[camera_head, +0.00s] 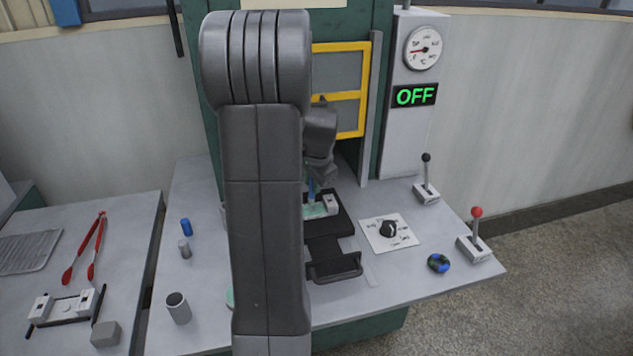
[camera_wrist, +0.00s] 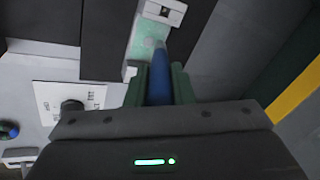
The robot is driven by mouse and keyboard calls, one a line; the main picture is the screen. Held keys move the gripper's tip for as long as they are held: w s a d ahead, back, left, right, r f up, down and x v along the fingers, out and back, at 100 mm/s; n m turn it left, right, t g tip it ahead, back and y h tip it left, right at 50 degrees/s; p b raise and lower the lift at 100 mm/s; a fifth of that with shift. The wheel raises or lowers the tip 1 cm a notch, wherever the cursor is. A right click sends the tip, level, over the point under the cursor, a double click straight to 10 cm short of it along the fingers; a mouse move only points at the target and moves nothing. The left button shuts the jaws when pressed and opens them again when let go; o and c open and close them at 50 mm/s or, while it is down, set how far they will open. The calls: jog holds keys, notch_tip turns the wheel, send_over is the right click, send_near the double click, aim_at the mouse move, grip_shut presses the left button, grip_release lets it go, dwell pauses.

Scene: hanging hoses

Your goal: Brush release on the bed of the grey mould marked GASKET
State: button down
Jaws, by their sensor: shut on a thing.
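My gripper (camera_head: 312,182) is shut on a blue-handled brush (camera_head: 312,196), pointing down at the pale green mould bed (camera_head: 314,211). In the wrist view my gripper's green fingers (camera_wrist: 160,72) clasp the brush handle (camera_wrist: 160,90) from both sides. The brush's pale tip is over the bed (camera_wrist: 142,44), at its right edge; whether it touches cannot be told. A light grey block (camera_wrist: 163,10) with a dark slot sits at the bed's far end. The mould lies on a black sliding tray (camera_head: 325,245) with a front handle. No GASKET marking is legible.
My arm hides the bench's middle. A grey cup (camera_head: 178,307) and small cylinders (camera_head: 186,227) stand left. Red tongs (camera_head: 88,247) lie on the left table. A yellow-framed guard (camera_head: 341,90) rises behind.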

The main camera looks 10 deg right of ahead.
jog(key=shift+a, duration=0.95)
jog(key=shift+d, duration=0.1)
jog(key=shift+d, duration=0.9)
jog(key=shift+d, duration=0.1)
jog(key=shift+d, duration=0.85)
jog(key=shift+a, duration=0.15)
